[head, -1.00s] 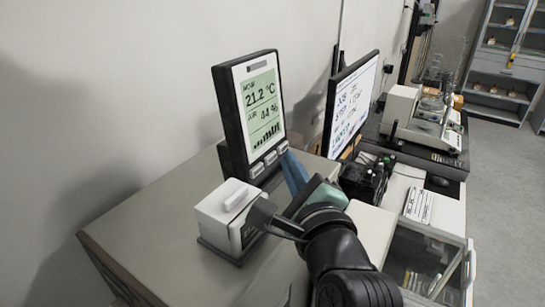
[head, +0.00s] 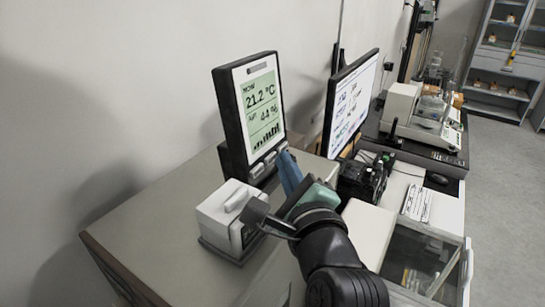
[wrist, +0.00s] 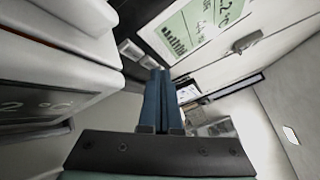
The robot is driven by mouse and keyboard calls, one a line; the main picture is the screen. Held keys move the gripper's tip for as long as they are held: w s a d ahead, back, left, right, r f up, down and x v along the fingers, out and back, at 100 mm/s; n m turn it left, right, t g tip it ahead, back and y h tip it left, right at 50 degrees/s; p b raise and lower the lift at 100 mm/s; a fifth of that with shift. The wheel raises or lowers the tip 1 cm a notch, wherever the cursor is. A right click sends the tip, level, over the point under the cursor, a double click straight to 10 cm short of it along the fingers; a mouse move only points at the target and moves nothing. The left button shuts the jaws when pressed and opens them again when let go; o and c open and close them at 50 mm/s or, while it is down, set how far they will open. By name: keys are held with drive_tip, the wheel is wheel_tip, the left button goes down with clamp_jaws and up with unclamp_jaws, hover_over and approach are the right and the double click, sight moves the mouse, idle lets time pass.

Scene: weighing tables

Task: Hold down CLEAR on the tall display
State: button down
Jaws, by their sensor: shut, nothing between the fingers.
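The tall display (head: 233,125) stands upright on the grey cabinet top, its screen reading 21.2 °C and 44 %. Below the screen is a row of three grey buttons: left button (head: 257,170), middle button (head: 270,158) and right button (head: 282,147). Their labels are too small to read. My gripper (head: 286,156) is shut and empty, its blue fingers pointing up at the right button. In the wrist view, the fingertips (wrist: 158,74) cover the right end of the row, while two buttons (wrist: 130,48) show to their left. I cannot tell whether the tips touch the right button.
A white box-shaped device (head: 219,216) stands just left of my gripper, close to it. A monitor (head: 349,104) and a black device (head: 361,181) stand to the right. A balance-like instrument (head: 402,112) is farther back. The cabinet top (head: 150,225) is clear at left.

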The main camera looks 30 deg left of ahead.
drive_tip(key=shift+a+p, duration=0.3)
drive_tip(key=shift+a, duration=0.15)
idle(1.6)
drive_tip(key=shift+d, duration=0.85)
drive_tip(key=shift+d+r, duration=0.1)
drive_tip(key=d, duration=0.3)
drive_tip(key=d+p, duration=0.1)
drive_tip(key=shift+s+d+r, duration=0.15)
drive_tip(key=shift+d+r, duration=0.2)
drive_tip(key=shift+d, duration=0.05)
